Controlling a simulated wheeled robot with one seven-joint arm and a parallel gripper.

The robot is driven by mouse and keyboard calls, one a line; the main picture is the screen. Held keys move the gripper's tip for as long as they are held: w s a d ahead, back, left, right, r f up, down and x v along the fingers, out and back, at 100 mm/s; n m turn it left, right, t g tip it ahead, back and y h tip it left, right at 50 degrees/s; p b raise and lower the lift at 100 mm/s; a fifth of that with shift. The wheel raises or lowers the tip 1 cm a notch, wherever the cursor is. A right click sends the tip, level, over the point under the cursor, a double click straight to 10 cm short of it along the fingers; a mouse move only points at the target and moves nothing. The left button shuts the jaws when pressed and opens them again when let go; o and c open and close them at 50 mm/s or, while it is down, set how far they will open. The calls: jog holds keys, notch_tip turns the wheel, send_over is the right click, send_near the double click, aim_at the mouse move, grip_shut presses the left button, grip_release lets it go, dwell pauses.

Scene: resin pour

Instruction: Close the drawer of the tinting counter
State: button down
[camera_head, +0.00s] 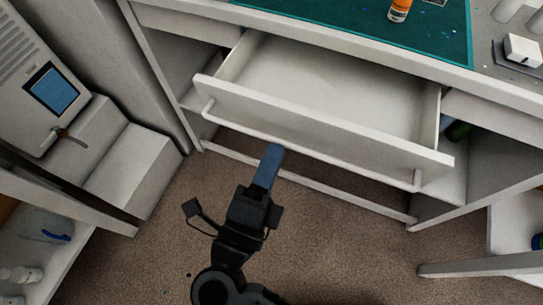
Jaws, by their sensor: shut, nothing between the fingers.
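The tinting counter (505,95) is white, with a teal mat on its top. Its drawer (320,126) is pulled well out towards me and looks empty inside. A long bar handle (300,144) runs along the lower part of the drawer front. My gripper (274,150) is in front of the drawer, with its blue fingers together and nothing between them. The fingertips appear close to the handle, left of its middle. I cannot tell whether they touch it.
An orange and white bottle (400,10) stands on the teal mat (350,25). A machine with a blue screen (52,88) is at the left. A shelf with containers (45,228) is at lower left. Open brown floor (350,245) lies in front of the counter.

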aim_at(307, 92)
jog(key=f+x, duration=0.1)
jog(key=x, duration=0.5)
jog(key=f+x, duration=0.1)
jog(key=x, duration=0.5)
jog(key=f+x, duration=0.1)
jog(key=x, duration=0.5)
jog(key=shift+w+d+f, duration=0.2)
jog(key=shift+w+f, duration=0.05)
jog(key=shift+w, duration=0.35)
jog(key=shift+w+d+r, duration=0.1)
jog(key=shift+w+r, duration=0.05)
jog(key=shift+w, duration=0.1)
